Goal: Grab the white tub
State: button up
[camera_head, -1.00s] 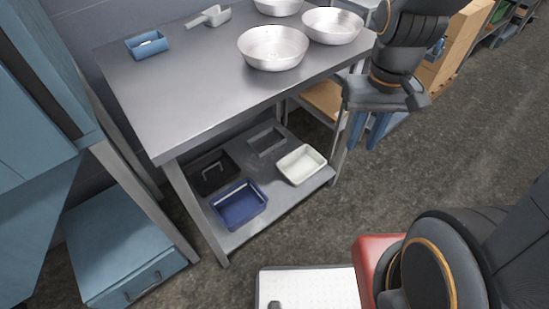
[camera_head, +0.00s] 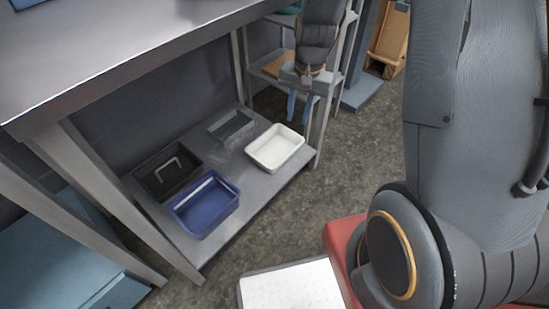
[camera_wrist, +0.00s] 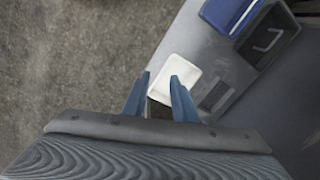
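The white tub (camera_head: 275,148) is a shallow, empty rectangular tray on the right end of the metal table's lower shelf. In the wrist view the white tub (camera_wrist: 178,70) shows beyond my fingertips, partly hidden by the right finger. My gripper (camera_head: 298,106) hangs above and behind the tub in the head view, pointing down. Its two blue fingers are apart with nothing between them. In the wrist view my gripper (camera_wrist: 160,78) is open, and the tub lies below, apart from the fingers.
The lower shelf (camera_head: 250,180) also holds a blue bin (camera_head: 205,205), a black caddy with a handle (camera_head: 168,172) and a grey tray (camera_head: 231,127). The tabletop (camera_head: 110,50) overhangs the shelf's left part. A shelving rack stands behind my gripper.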

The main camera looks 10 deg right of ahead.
aim_at(287, 159)
jog(key=shift+w+d+f+m+t+b, duration=0.1)
jog(key=shift+w+d+f+m+b, duration=0.45)
jog(key=shift+w+f+b, duration=3.9)
jog(key=shift+s+d+f+m+t+b, duration=0.15)
jog(key=shift+f+m+b, duration=1.35)
jog(key=shift+f, duration=6.3)
jog(key=shift+w+d+f+m+t+b, duration=0.1)
jog(key=shift+w+d+f+m+b, duration=0.15)
jog(key=shift+w+f+b, duration=3.3)
jog(key=s+f, duration=0.2)
jog(key=f, duration=0.3)
jog(key=shift+s, duration=0.4)
jog(key=shift+c, duration=0.3)
grip_shut()
